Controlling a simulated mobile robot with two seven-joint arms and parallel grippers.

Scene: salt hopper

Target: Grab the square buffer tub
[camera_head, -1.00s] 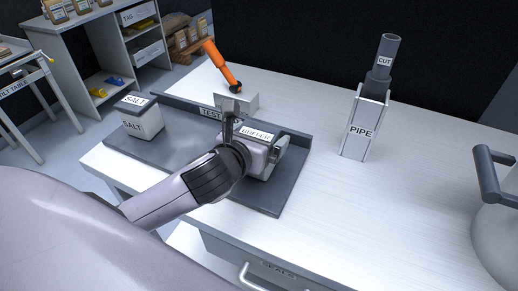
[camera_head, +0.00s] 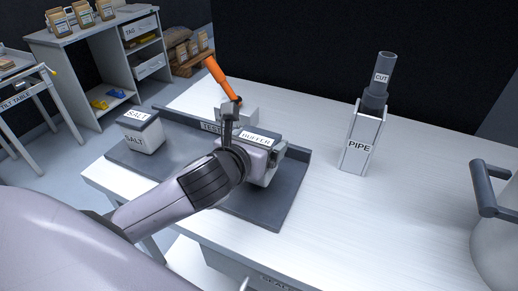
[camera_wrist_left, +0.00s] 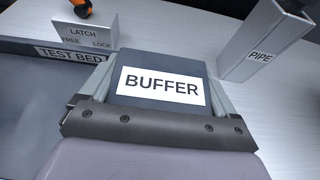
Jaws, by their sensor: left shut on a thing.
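The square buffer tub (camera_head: 257,141) has a dark top with a white BUFFER label and a pale body. It is on or just above the dark test bed tray (camera_head: 262,213); the arm hides its base. My left gripper (camera_head: 253,150) is shut on the tub, one finger on each side. In the left wrist view the tub's labelled top (camera_wrist_left: 162,84) sits between the two gripper fingers (camera_wrist_left: 160,95). My right gripper is not in view.
A square salt tub (camera_head: 142,133) stands on the tray's left end. The latch block (camera_head: 237,113) with its orange lever (camera_head: 219,76) is behind. A pipe holder (camera_head: 361,140) stands to the right on the white table (camera_head: 330,215).

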